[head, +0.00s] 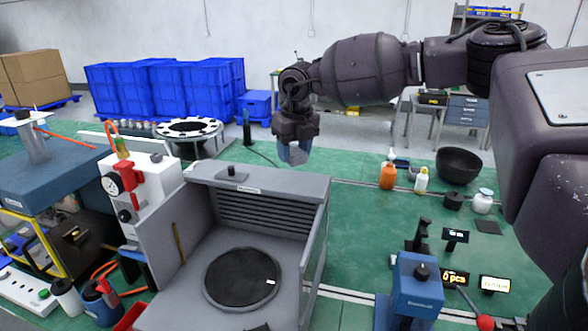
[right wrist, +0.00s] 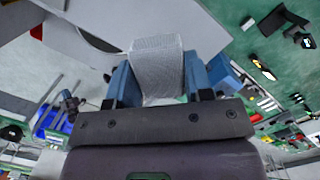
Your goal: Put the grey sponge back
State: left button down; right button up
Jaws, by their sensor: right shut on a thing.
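My right gripper (head: 294,150) hangs in the air behind the back edge of the grey open-fronted booth, its fingers pointing down. In the right wrist view its blue fingers (right wrist: 157,85) are shut on the grey sponge (right wrist: 158,65), a pale, textured block that sticks out past the fingertips. In the head view only a little of the sponge (head: 297,155) shows between the fingers. My left gripper is not in view.
The grey booth (head: 260,180) holds a round black turntable (head: 241,278). Left of it stands a white-and-red press (head: 142,190). Orange bottle (head: 388,176), black bowl (head: 458,165) and a blue device (head: 417,287) stand on the right.

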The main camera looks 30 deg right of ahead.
aim_at(294, 182)
jog(key=shift+f+p, duration=0.3)
jog(key=shift+f, duration=2.45)
jog(key=shift+f, duration=0.15)
jog(key=o, duration=0.8)
jog(key=shift+o, duration=0.2)
jog(key=r, duration=0.4)
jog(key=s+r+b, duration=0.1)
jog(key=r, duration=0.3)
jog(key=r+b, duration=0.1)
jog(key=r, duration=0.3)
jog(key=shift+s+a+r, duration=0.1)
jog(key=shift+s, duration=0.15)
